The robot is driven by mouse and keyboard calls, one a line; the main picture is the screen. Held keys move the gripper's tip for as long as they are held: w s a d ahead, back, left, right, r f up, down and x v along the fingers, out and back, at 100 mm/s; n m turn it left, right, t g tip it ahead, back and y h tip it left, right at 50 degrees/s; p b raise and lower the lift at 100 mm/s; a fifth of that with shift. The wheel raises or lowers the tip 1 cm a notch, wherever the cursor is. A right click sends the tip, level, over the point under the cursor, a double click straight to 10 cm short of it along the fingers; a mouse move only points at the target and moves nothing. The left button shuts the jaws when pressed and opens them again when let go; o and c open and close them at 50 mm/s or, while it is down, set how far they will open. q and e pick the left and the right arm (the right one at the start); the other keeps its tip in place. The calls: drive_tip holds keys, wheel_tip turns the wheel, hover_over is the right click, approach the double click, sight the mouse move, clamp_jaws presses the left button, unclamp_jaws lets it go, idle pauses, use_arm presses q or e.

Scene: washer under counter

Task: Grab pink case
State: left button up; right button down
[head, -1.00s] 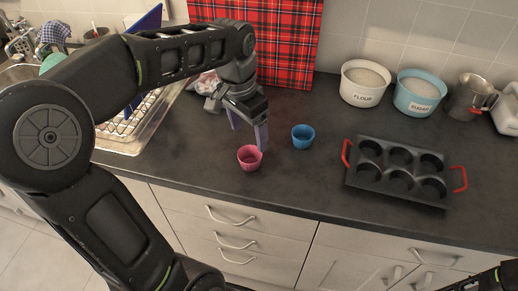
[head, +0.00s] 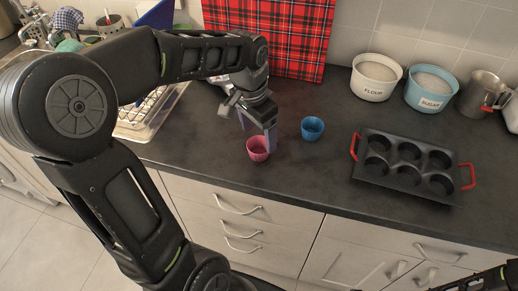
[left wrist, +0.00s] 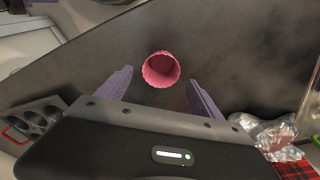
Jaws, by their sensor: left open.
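The pink case (head: 258,148) is a small ribbed cup standing upright on the dark counter near its front edge. My left gripper (head: 259,128) points down just behind and above it in the head view. In the left wrist view the pink case (left wrist: 161,69) lies just beyond the open fingertips, roughly midway between them. The fingers of the left gripper (left wrist: 158,82) are spread apart with nothing between them. At the lower right of the head view, only a piece of dark arm shows; my right gripper's fingers cannot be seen.
A blue case (head: 312,128) stands close to the right of the pink one. A muffin tin (head: 408,166) with red handles lies further right. Flour (head: 374,80) and sugar (head: 430,90) bowls stand behind it. A drying rack (head: 150,112) is at left; crumpled foil (left wrist: 268,132) lies nearby.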

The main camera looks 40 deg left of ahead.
sight(259, 142)
use_arm(q)
drive_tip(key=shift+w+f+p, duration=0.1)
drive_tip(key=shift+f+p, duration=0.2)
drive_tip(key=shift+f, duration=1.65)
drive_tip(key=shift+c, duration=0.3)
drive_tip(key=c, duration=1.4)
